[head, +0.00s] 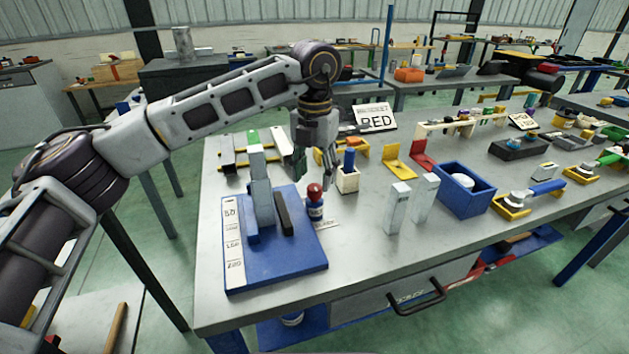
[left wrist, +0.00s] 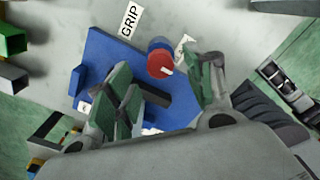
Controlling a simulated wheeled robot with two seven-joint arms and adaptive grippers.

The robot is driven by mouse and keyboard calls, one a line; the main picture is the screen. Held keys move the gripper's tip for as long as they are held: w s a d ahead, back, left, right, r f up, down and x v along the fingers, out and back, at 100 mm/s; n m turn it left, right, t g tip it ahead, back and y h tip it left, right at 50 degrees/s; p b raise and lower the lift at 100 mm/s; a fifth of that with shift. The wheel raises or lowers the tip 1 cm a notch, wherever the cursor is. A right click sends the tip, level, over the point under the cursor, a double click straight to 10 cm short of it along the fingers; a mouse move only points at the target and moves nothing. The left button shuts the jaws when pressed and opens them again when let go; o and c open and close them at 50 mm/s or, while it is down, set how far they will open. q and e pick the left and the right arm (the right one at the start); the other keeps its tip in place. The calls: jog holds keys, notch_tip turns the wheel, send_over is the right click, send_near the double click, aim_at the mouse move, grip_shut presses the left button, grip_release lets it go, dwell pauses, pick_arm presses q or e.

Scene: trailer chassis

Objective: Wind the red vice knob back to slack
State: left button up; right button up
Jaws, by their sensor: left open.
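The red knob (head: 315,192) sits on top of a short blue post on the right side of the blue vice base (head: 300,262). A grey upright block and a dark bar stand on the same base. My left gripper (head: 313,165) is open, pointing down just above and behind the knob. In the left wrist view the red knob (left wrist: 160,63) shows from above with a white mark on its top, beyond and between the open green-padded fingers (left wrist: 162,95). The fingers look clear of it. My right gripper is not in view.
A white holder (head: 347,181) with a blue item stands just behind the knob. Two pale upright blocks (head: 397,208) and a blue bin (head: 466,190) stand to the right. The table front between the base and the drawer handle (head: 418,297) is clear.

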aim_at(315, 186)
pick_arm(q)
notch_tip(315, 186, up, 9)
jog(key=shift+f, duration=0.2)
dwell(0.6)
